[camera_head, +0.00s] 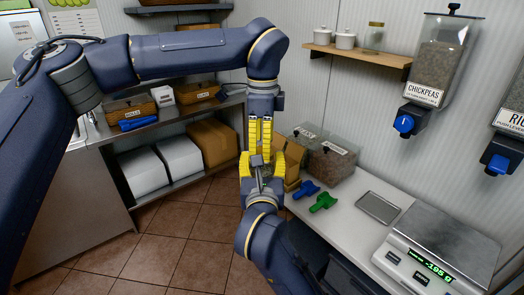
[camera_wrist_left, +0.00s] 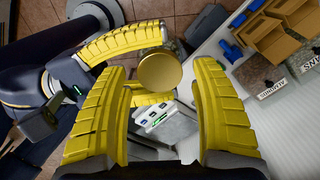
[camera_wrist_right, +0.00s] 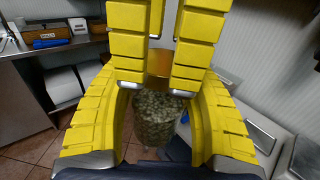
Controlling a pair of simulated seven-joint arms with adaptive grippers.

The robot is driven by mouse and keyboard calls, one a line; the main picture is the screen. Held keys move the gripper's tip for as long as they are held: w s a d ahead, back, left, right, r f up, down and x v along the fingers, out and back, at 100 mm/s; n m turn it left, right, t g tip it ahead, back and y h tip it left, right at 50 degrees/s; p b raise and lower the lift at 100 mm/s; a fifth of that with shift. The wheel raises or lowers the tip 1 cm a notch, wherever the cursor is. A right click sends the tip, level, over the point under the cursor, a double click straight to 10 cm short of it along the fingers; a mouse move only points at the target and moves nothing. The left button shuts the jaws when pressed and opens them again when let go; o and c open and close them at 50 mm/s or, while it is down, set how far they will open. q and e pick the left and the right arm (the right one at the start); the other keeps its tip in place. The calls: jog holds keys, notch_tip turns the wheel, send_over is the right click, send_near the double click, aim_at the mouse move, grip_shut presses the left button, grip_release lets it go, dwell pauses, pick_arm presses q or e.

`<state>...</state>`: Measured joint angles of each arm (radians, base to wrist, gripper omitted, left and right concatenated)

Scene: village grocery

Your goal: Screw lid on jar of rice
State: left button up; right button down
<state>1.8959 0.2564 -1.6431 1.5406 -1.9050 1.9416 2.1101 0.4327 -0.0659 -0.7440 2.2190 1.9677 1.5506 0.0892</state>
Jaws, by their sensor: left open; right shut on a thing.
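The jar of rice (camera_wrist_right: 157,122) shows in the right wrist view as a clear jar full of pale grains. My right gripper (camera_head: 259,168) is shut on it, with yellow fingers on both sides. A round gold lid (camera_wrist_left: 159,71) shows from above in the left wrist view, at the jar's top; whether it is threaded on cannot be told. My left gripper (camera_head: 260,150) points down from above. Its fingers (camera_wrist_left: 160,66) are open, spread to either side of the lid with gaps. In the head view the grippers mostly hide the jar.
A blue scoop (camera_head: 306,190) and a green scoop (camera_head: 323,202) lie on the counter beside the grippers. Further right are a flat grey tray (camera_head: 378,208) and a scale (camera_head: 440,250). Clear bins (camera_head: 333,160) stand behind. Chickpea dispenser (camera_head: 440,60) hangs on the wall.

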pick_arm(q)
jog(key=shift+r, duration=1.25)
jog(key=shift+o, duration=0.5)
jog(key=shift+s+r+n, duration=0.1)
jog(key=shift+r+n, duration=1.85)
jog(key=shift+n, duration=0.35)
jog(key=shift+f, duration=4)
jog(key=shift+c, duration=0.3)
